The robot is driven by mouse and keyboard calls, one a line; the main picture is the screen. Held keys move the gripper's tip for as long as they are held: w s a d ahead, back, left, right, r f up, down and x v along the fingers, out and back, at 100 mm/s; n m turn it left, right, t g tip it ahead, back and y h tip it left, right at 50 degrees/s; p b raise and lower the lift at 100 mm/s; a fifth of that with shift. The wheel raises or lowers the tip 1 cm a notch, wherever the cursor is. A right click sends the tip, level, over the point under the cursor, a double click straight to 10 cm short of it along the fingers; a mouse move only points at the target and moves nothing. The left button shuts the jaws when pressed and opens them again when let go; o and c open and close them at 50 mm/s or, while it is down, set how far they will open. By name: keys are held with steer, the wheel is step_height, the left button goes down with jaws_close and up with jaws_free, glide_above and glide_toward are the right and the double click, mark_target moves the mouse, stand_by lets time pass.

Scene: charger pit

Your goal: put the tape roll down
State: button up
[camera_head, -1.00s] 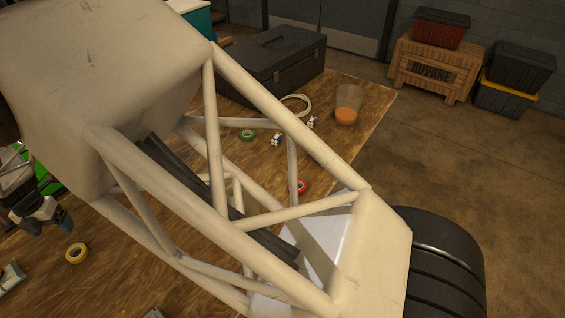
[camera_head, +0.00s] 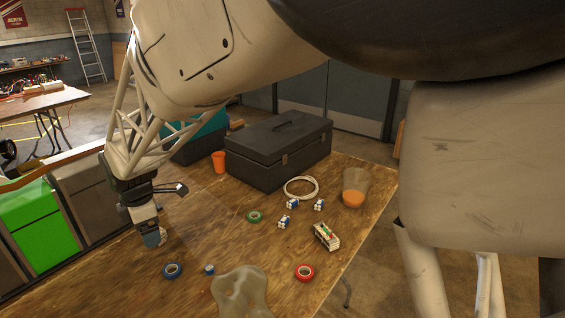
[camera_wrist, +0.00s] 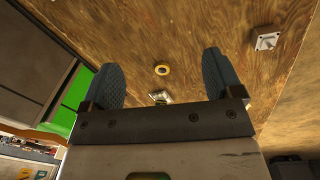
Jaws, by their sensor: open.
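Several tape rolls lie on the wooden table (camera_head: 215,195). In the head view a green roll (camera_head: 255,216) lies near the middle, a blue roll (camera_head: 173,270) at the lower left and a red roll (camera_head: 305,272) at the lower right. My gripper (camera_head: 155,238) hangs over the left part of the table. The wrist view shows its fingers (camera_wrist: 155,78) wide apart with nothing between them.
A black toolbox (camera_head: 275,150) stands at the table's back. Near it are an orange cup (camera_head: 219,161), a white ring (camera_head: 301,188), small cubes (camera_head: 284,221) and a clear container with orange contents (camera_head: 353,187). A translucent lump (camera_head: 240,295) sits at the front. Green-fronted drawers (camera_head: 35,220) stand left.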

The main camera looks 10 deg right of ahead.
steer(key=s+d+r+m, duration=0.3)
steer(key=d+m, duration=0.1)
steer(key=d, duration=0.5)
steer(key=s+d+r+m+t, duration=0.1)
steer(key=s+d+r+m, duration=0.2)
steer(key=d, duration=0.5)
steer(key=s+d+r+m, duration=0.25)
steer(key=d+m, duration=0.25)
steer(key=d, duration=0.4)
steer(key=s+d+m+t, duration=0.1)
steer(key=s+d+m, duration=1.1)
steer(key=s+d, duration=0.4)
steer(key=shift+s+f+h, duration=0.25)
steer(key=shift+s+h, duration=0.05)
steer(key=shift+o, duration=0.5)
steer(key=shift+w, duration=0.1)
